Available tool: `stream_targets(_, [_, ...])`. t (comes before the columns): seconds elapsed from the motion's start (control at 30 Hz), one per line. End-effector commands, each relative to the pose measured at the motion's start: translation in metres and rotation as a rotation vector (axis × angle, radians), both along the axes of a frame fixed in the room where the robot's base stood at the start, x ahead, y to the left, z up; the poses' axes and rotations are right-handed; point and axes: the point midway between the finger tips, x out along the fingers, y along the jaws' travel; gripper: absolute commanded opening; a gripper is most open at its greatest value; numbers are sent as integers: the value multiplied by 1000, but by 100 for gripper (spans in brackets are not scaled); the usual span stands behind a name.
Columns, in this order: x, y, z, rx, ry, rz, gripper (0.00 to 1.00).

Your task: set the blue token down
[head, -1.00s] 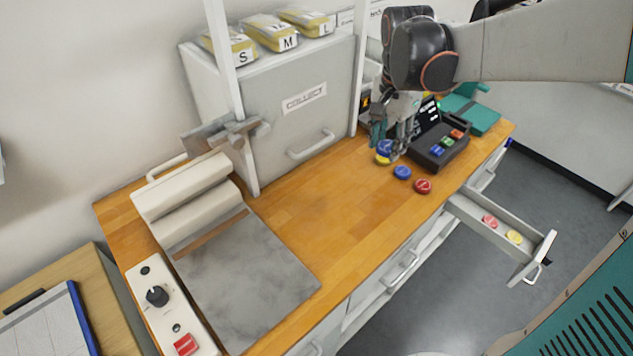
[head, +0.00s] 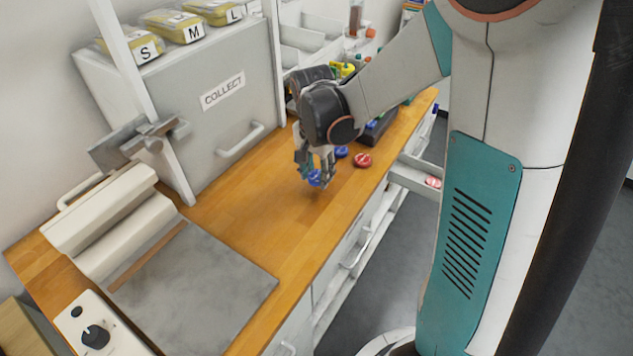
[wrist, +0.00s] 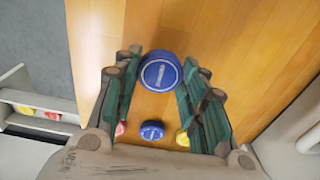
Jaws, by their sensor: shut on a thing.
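My gripper (head: 316,174) is shut on a blue token (head: 314,179), just over or at the wooden counter; I cannot tell whether the token touches it. In the wrist view the held blue token (wrist: 161,73) sits between the fingertips with its pale marking facing the camera. A second blue token (head: 341,152) and a red token (head: 362,160) lie on the counter behind my gripper. The wrist view also shows that second blue token (wrist: 152,131), the red one (wrist: 119,129) and a yellow token (wrist: 183,138), partly hidden by a finger.
The counter (head: 245,225) is clear in front of my gripper, up to a grey plate (head: 195,295) of a press-like machine. A COLLECT cabinet (head: 190,110) stands at the back. An open drawer (head: 410,179) with a red token (head: 433,182) juts out right.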

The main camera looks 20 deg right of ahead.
Motion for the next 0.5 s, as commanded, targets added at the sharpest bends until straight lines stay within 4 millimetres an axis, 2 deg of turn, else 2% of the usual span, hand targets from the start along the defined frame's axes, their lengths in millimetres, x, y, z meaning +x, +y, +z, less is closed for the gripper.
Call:
stream_targets(0.2, [1,0,-33,0,0,0,20])
stream_targets(0.5, [0,0,-35,0,0,0,20])
